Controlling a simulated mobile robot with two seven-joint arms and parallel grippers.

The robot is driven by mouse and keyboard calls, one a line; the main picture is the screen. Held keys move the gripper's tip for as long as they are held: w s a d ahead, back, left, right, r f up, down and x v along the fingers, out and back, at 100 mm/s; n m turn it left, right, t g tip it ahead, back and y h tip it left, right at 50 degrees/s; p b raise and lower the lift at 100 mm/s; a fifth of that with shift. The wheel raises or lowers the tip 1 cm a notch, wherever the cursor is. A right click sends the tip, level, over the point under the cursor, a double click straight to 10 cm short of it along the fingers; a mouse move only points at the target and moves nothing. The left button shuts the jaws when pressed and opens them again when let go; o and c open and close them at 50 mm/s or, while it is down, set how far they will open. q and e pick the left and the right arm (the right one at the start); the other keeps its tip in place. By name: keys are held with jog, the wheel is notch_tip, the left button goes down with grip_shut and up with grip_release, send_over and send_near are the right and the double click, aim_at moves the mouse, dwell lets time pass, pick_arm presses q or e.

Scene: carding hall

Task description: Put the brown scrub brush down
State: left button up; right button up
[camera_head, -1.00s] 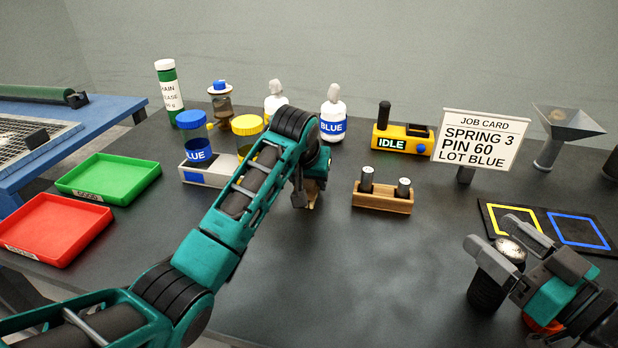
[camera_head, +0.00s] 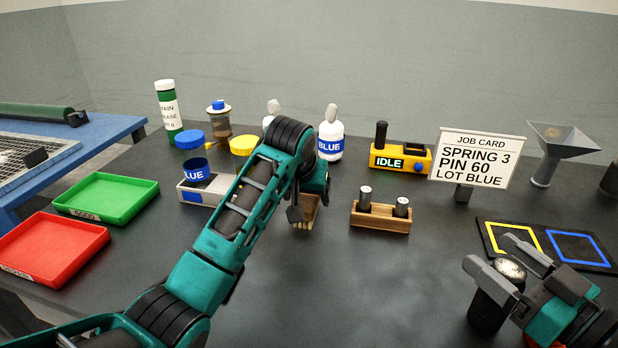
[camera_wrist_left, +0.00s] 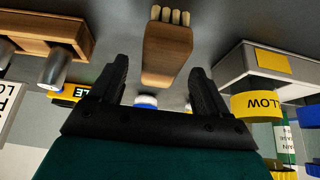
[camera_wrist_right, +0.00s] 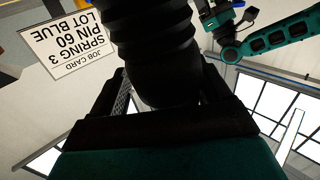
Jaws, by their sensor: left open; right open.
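The brown scrub brush (camera_head: 311,211) has a wooden body and pale bristles. In the left wrist view the brush (camera_wrist_left: 167,52) lies just beyond and between the fingertips, with clear gaps on both sides. My left gripper (camera_head: 303,207) is open and points down at it; its arm hides part of the brush in the head view. The brush appears to be on the dark table (camera_head: 330,290), though its contact is not clear. My right gripper (camera_head: 507,263) is open, with its fingers around a black ribbed cylinder (camera_head: 487,311) at the front right.
A wooden holder (camera_head: 380,218) with two metal cylinders stands right of the brush. A grey block with jars (camera_head: 196,193) is to its left, partly behind my arm. Behind are bottles (camera_head: 331,135) and the yellow IDLE device (camera_head: 415,151). The front middle of the table is clear.

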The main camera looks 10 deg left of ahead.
aim_at(306, 198)
pick_arm(q)
jog(key=v, duration=0.9)
jog(key=shift+s+r, duration=0.15)
jog(key=shift+r, duration=0.05)
jog(key=x, duration=1.2)
jog(key=shift+f, duration=0.45)
jog(key=c, duration=1.2)
notch_tip(306, 198, up, 10)
jog(key=shift+r, duration=0.1)
